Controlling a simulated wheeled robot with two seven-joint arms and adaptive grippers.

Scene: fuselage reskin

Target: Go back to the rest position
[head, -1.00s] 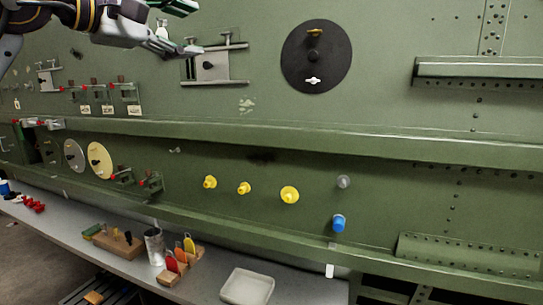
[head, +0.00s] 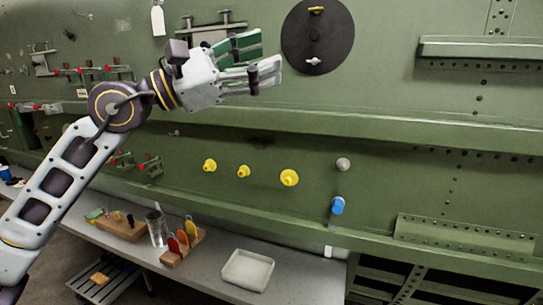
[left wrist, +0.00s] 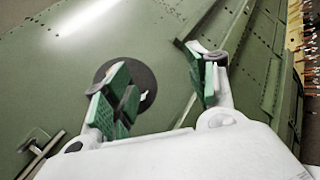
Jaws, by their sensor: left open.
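My left gripper (head: 262,62) is in the upper middle of the head view, in front of the green fuselage panel (head: 420,140) and just left of the black round plate (head: 318,38). Its green-padded fingers are apart with nothing between them. In the left wrist view the open fingers (left wrist: 160,90) point toward the panel, and the black plate (left wrist: 138,85) shows behind the left finger. The left arm partly covers the latch bracket (head: 212,32) and the red-handled clamps (head: 95,70). My right gripper is in neither view.
Yellow knobs (head: 243,171) and a blue knob (head: 337,206) stick out from the panel below a long ledge. A grey bench (head: 215,262) runs beneath, with a white tray (head: 248,269), a metal cup (head: 156,228) and a wooden holder with coloured tags (head: 182,247).

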